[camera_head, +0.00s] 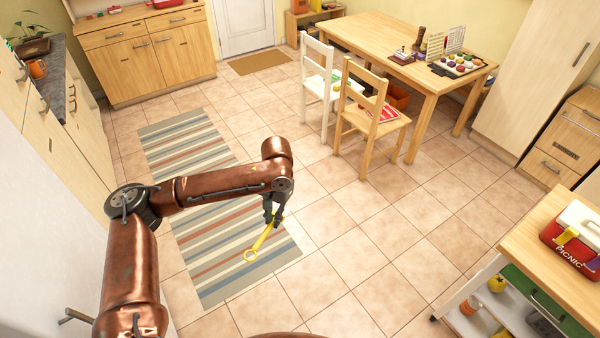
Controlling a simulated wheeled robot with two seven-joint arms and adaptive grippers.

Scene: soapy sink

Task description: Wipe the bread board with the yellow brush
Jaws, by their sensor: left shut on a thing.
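My left gripper (273,212) points down in the middle of the view. It is shut on the yellow brush (262,240), which hangs slanting down to the left, with a ring at its lower end. The brush is in the air in front of the striped rug and touches nothing else that I can see. The brush's upper end is hidden at the fingers. I cannot make out a bread board in this view. My right gripper is out of view.
A wooden table (385,50) with small items stands at the back, with a white chair (322,88) and a wooden chair (372,122) beside it. A counter (530,240) with a red picnic box (575,238) is at right. The tiled floor between is clear.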

